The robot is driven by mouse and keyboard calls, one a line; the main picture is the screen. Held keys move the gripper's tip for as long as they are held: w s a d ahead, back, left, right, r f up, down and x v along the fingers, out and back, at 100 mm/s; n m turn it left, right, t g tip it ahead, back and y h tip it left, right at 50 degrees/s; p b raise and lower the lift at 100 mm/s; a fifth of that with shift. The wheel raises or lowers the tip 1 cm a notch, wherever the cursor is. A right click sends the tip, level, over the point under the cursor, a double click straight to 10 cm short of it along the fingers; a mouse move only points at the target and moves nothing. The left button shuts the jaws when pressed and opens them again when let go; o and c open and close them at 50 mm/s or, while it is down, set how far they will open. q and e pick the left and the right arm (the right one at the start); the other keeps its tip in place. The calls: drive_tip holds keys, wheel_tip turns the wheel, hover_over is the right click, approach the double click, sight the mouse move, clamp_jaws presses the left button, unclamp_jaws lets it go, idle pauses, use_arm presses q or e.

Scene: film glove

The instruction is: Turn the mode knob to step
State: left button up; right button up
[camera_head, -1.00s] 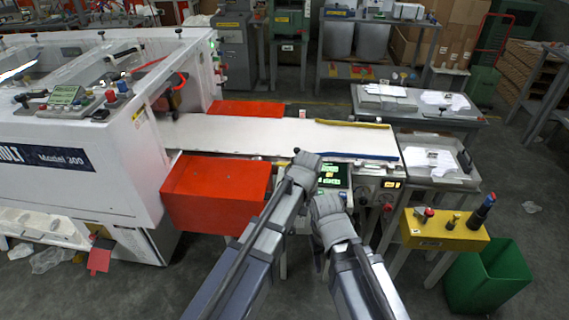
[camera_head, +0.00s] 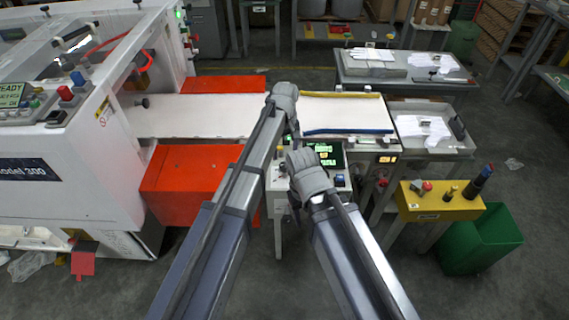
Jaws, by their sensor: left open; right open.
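A small grey control panel with a lit green screen (camera_head: 328,155) stands at the front of the conveyor. A blue knob (camera_head: 340,180) sits on its right side, and small dark controls sit on its left. I cannot read which of its controls is the mode knob. My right gripper (camera_head: 303,163) is over the left part of this panel, open, and hides some of it; contact cannot be told. My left gripper (camera_head: 286,96) is farther away, open, over the white conveyor belt beyond the panel. No object shows in either gripper.
The conveyor belt (camera_head: 200,116) runs between two red covers, the near one (camera_head: 190,182) left of the panel. A white machine (camera_head: 60,150) stands at left. A yellow button box (camera_head: 430,204) and a green bin (camera_head: 482,240) are at right.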

sight(285, 165)
use_arm(q)
wheel_tip(285, 165, down, 7)
drive_tip(key=b, duration=0.6)
drive_tip(key=shift+b, duration=0.3)
clamp_jaws()
